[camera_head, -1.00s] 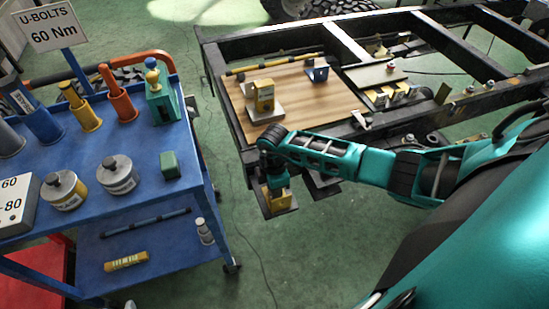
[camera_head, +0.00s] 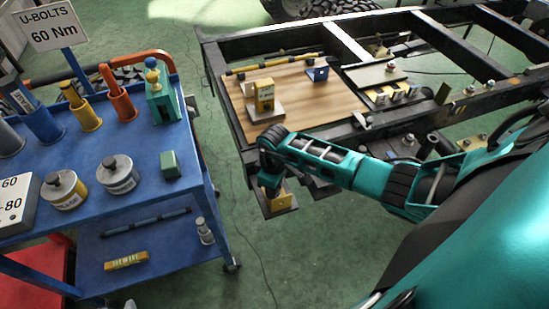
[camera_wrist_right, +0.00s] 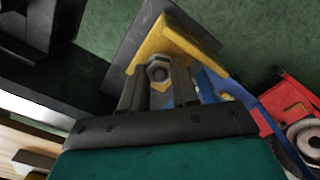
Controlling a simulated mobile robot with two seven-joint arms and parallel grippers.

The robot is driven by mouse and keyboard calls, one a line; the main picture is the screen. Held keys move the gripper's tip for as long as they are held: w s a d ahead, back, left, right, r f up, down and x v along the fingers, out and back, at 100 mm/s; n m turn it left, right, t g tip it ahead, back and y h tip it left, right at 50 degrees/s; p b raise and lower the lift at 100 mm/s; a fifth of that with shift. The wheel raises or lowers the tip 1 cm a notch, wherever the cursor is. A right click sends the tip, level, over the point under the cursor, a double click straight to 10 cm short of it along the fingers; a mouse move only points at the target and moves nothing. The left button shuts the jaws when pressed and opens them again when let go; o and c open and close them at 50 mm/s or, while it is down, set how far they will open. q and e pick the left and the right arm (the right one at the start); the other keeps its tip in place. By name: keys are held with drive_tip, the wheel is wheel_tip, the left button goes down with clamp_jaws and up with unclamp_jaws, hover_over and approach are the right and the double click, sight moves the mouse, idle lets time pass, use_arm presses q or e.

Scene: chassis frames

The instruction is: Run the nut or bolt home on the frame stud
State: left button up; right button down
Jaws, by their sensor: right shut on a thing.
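A yellow bracket (camera_head: 283,201) sits on a dark plate (camera_head: 268,210) at the near left corner of the chassis frame. It also shows in the right wrist view (camera_wrist_right: 178,45). A grey hex nut (camera_wrist_right: 159,72) is at the bracket's face. My right gripper (camera_wrist_right: 161,70) has its two dark fingers on either side of the nut and is shut on it. In the head view my right gripper (camera_head: 271,186) is beside the bracket, and the nut is hidden there. The stud cannot be made out. My left gripper is not in view.
A blue tool cart (camera_head: 130,205) with cups, tins and a green box (camera_head: 169,164) stands at left. Green floor lies between cart and frame.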

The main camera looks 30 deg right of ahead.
drive_tip(key=shift+w+a+r+m, duration=0.1)
drive_tip(key=shift+a+m, duration=0.05)
drive_tip(key=shift+m, duration=0.4)
drive_tip(key=shift+w+a+m, duration=0.1)
drive_tip(key=shift+a+m, duration=0.05)
drive_tip(key=shift+m, duration=0.4)
drive_tip(key=shift+d+m, duration=0.1)
drive_tip(key=shift+m, duration=0.3)
drive_tip(key=c, duration=1.1)
unclamp_jaws()
drive_tip(key=o, duration=0.3)
drive_tip(key=shift+s+d, duration=0.1)
drive_tip(key=shift+d, duration=0.05)
drive_tip(key=shift+c, duration=0.3)
drive_tip(key=shift+c, duration=0.8)
